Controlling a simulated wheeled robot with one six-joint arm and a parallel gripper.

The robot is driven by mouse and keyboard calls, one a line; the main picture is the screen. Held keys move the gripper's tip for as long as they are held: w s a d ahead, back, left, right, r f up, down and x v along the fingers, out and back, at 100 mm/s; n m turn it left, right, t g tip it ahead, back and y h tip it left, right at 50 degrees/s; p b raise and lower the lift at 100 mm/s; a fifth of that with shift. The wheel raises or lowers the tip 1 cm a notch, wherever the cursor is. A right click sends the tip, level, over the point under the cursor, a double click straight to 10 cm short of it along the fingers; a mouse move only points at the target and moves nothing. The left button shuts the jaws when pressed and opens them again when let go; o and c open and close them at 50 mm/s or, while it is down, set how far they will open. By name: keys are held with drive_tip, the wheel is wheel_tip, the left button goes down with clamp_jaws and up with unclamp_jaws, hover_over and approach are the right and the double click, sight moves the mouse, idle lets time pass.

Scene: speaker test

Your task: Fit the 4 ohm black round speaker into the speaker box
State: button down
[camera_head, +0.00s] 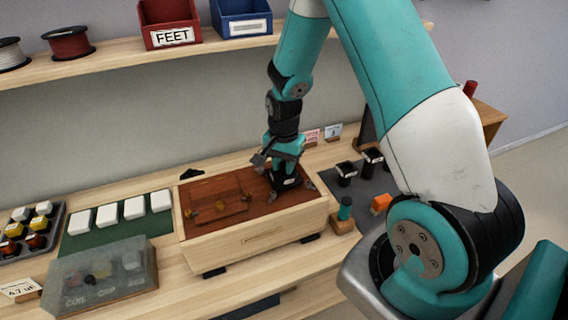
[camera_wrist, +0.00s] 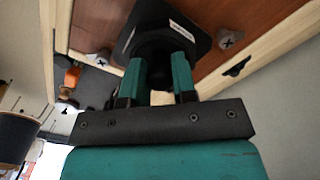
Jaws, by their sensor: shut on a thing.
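The speaker box (camera_head: 255,232) is a pale wooden case with a red-brown inner panel, in the middle of the bench. My gripper (camera_head: 283,166) points down over the right part of that panel. It is shut on a black speaker (camera_head: 288,183), which also shows in the wrist view (camera_wrist: 150,22) between the teal fingers (camera_wrist: 160,82). The speaker's flange looks squarish there and carries a small white label, too small to read. The speaker is at or just above the panel; I cannot tell whether it sits in an opening, which is hidden.
Small grey cross-marked pieces (camera_wrist: 230,39) lie around the speaker. Two black parts (camera_head: 345,173) stand on a dark mat at right, near an orange block (camera_head: 381,203). White blocks (camera_head: 134,208) and a translucent lidded case (camera_head: 103,275) are at left. A shelf (camera_head: 120,62) runs above.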

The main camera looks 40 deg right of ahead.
drive_tip(key=shift+f+b, duration=0.55)
drive_tip(key=shift+f, duration=0.2)
idle(0.7)
drive_tip(key=c, duration=0.8)
unclamp_jaws()
drive_tip(key=shift+c, duration=0.2)
wheel_tip(320, 180, up, 18)
drive_tip(key=b, duration=0.2)
drive_tip(key=shift+f+b, duration=0.25)
drive_tip(key=shift+b, duration=0.1)
drive_tip(key=s+a+r+n+y, duration=0.2)
drive_tip(key=s+a+n, duration=0.7)
drive_tip(key=s+a, duration=0.2)
drive_tip(key=s+a+r+n+y, duration=0.2)
drive_tip(key=s+a+n, duration=0.8)
drive_tip(key=s+a, duration=0.1)
drive_tip(key=shift+a+n, duration=0.2)
drive_tip(key=shift+n, duration=0.1)
